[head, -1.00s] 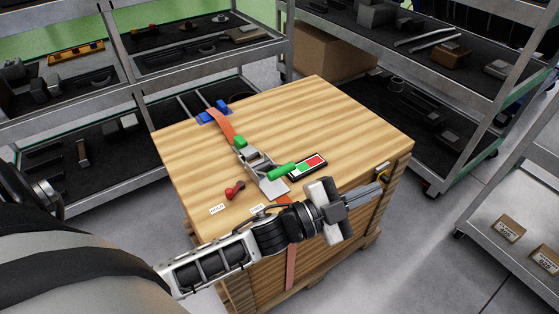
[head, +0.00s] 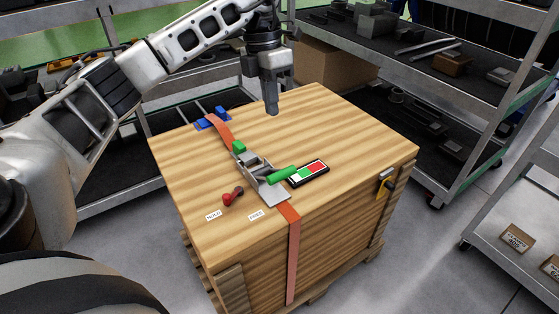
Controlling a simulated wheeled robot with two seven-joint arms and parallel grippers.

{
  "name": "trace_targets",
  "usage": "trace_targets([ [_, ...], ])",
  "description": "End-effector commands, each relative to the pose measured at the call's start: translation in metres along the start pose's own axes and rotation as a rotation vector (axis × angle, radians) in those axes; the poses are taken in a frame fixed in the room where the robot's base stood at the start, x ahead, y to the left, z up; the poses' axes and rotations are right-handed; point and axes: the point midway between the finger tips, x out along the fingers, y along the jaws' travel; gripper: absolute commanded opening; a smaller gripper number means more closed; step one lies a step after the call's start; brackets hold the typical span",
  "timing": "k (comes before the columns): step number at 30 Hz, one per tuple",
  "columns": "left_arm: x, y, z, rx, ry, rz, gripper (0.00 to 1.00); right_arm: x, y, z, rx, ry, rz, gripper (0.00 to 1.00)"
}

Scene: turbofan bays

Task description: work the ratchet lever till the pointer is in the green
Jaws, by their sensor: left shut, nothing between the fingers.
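The ratchet (head: 257,168) is a grey metal buckle on top of the wooden crate, threaded on an orange strap (head: 288,210). Its lever has a green grip (head: 283,174) that lies low, pointing right toward the gauge. The gauge (head: 309,172) is a black-framed plate with white, green and red fields; I cannot make out its pointer. A red-knobbed selector (head: 231,196) sits left of the ratchet, above the HOLD (head: 213,215) and FREE (head: 255,215) labels. My left gripper (head: 273,109) is shut and empty, pointing down above the crate's far part, apart from the lever. My right gripper is out of view.
The wooden crate (head: 350,135) has clear top area at its right and back. A blue fitting (head: 213,119) holds the strap's far end. A yellow-and-black latch (head: 385,186) is on the right side. Loaded shelves (head: 450,75) stand behind and right.

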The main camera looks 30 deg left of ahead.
Motion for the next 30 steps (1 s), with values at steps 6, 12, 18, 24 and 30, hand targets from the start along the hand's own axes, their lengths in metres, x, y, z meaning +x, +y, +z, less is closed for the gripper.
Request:
trace_targets([
  [6,0.002,-0.001,0.001,0.003,-0.002,-0.003,0.00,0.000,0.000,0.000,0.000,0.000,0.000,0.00],
  [12,0.024,-0.002,0.000,0.004,0.001,-0.005,0.00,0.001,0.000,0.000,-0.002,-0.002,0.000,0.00],
  [18,0.066,-0.002,0.000,0.004,0.001,-0.006,0.00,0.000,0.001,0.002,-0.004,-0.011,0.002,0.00],
  [24,0.106,-0.003,0.001,0.005,0.001,-0.007,0.00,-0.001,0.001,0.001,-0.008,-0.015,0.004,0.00],
  [30,0.132,-0.003,0.001,0.004,-0.003,-0.007,0.00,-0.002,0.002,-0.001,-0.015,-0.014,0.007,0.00],
])
